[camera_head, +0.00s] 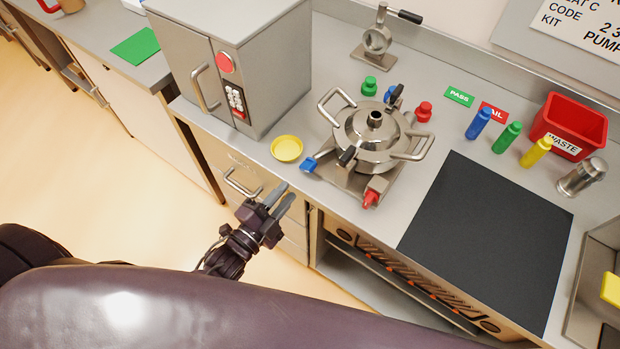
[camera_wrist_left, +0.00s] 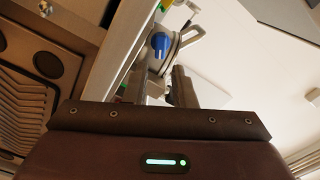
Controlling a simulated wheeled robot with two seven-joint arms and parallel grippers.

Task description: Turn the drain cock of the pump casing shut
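The steel pump casing (camera_head: 357,155) stands on a plate on the counter, with two loop handles and black-handled levers. A blue-handled fitting (camera_head: 309,164) is at its left front corner and a red one (camera_head: 371,198) at its front. I cannot tell for certain which is the drain cock, or how far it is turned. My left gripper (camera_head: 283,198) is open and empty, in front of the counter edge, below and left of the casing and apart from it. In the left wrist view the blue fitting (camera_wrist_left: 160,43) shows beyond the open fingers (camera_wrist_left: 158,88). My right gripper is not in view.
A steel cabinet (camera_head: 275,75) stands left of the casing, and a yellow dish (camera_head: 287,148) lies between them. Green (camera_head: 370,86) and red (camera_head: 424,111) knobbed pieces sit behind the casing. A black mat (camera_head: 490,240) lies clear to the right, with a red waste bin (camera_head: 570,124) behind.

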